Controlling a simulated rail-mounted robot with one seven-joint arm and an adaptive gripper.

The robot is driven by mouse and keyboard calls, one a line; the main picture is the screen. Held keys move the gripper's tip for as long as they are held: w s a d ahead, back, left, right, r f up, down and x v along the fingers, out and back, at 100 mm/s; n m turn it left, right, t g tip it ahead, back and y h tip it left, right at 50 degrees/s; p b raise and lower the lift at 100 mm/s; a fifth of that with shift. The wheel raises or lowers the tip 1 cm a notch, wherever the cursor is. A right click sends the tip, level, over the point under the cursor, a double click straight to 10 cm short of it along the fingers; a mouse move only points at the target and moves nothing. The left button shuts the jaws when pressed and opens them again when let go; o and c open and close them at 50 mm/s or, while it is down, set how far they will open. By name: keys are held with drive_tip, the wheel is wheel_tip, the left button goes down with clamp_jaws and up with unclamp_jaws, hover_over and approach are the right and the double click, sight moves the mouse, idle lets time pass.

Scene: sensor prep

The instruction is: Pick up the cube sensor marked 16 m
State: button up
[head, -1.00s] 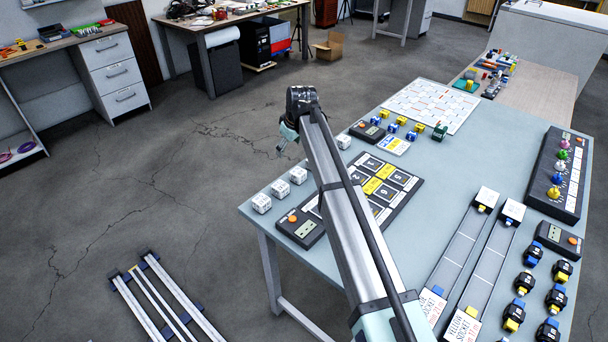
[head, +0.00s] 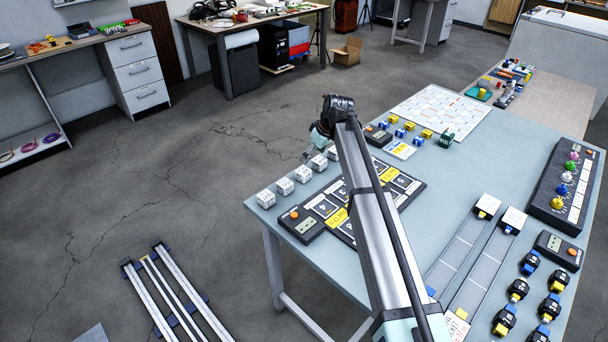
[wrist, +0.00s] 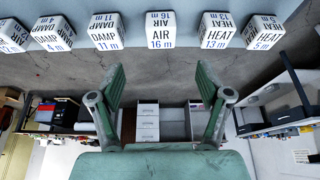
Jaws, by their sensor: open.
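The cube sensor marked AIR 16 m (wrist: 160,30) is white with dark print. It stands upright at the top middle of the wrist view, in a row of similar cubes. My gripper (wrist: 160,82) is open and empty, its two fingers spread either side of the picture's middle. The AIR 16 m cube lies beyond the fingertips, about centred between them and apart from them. In the head view my gripper (head: 309,152) is at the table's left edge beside the cube row. The print is too small there to tell which cube is 16 m, and my arm hides part of the row.
Close neighbours are the DAMP 11 m cube (wrist: 106,31) and the HEAT 13 m cube (wrist: 217,30). DAMP 4 m (wrist: 52,33) and HEAT 5 m (wrist: 264,31) stand further out. A numbered black board (head: 325,207) lies beside the row on the table. Open floor is left of the table.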

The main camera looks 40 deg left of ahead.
sight(304, 171)
drive_tip(key=p+x, duration=0.1)
drive_tip(key=x, duration=0.6)
drive_tip(key=shift+p+x, duration=1.15)
drive_tip(key=shift+x, duration=1.45)
drive_tip(key=c, duration=1.2)
